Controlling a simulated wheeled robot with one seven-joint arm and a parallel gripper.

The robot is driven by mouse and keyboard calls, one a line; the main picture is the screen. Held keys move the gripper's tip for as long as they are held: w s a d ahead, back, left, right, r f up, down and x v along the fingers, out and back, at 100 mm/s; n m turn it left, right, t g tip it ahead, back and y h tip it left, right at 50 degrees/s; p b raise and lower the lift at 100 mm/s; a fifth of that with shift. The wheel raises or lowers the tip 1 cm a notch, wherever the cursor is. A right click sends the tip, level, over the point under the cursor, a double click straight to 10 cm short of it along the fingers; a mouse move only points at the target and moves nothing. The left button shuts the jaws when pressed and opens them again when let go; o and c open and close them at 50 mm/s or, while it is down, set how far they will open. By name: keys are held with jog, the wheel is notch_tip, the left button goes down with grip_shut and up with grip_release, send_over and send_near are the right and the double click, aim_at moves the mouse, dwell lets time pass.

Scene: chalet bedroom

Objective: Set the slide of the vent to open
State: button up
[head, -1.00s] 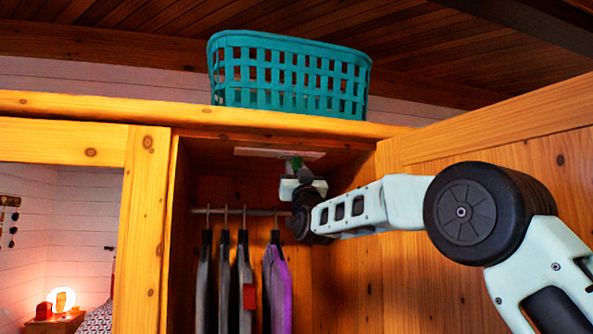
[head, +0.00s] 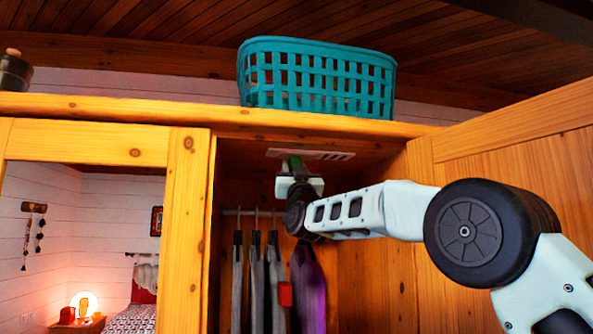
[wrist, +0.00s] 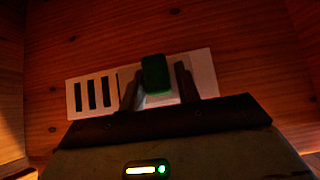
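The vent (wrist: 202,68) is a white plate on the wood at the top inside the wardrobe; it also shows in the head view (head: 313,154). Its dark slots lie uncovered at its left end in the wrist view and its right end in the head view. My gripper (wrist: 158,82) has one finger on each side of the knob. The left finger in the wrist view appears to touch it; a narrow gap shows at the right finger.
Clothes on hangers (head: 262,275) hang from a rail just below and left of my gripper. The wardrobe's open door (head: 500,165) stands close on the right. A teal basket (head: 317,80) sits on top of the wardrobe. A mirrored door (head: 110,230) is at left.

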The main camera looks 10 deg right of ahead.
jog(key=shift+o, duration=0.9)
jog(key=shift+a, duration=0.25)
jog(key=shift+d, duration=0.15)
jog(key=shift+s+f+b, duration=0.15)
jog(key=shift+f+b, duration=0.1)
jog(key=shift+b, duration=0.05)
jog(key=b+v, duration=1.1)
jog(key=v, duration=0.6)
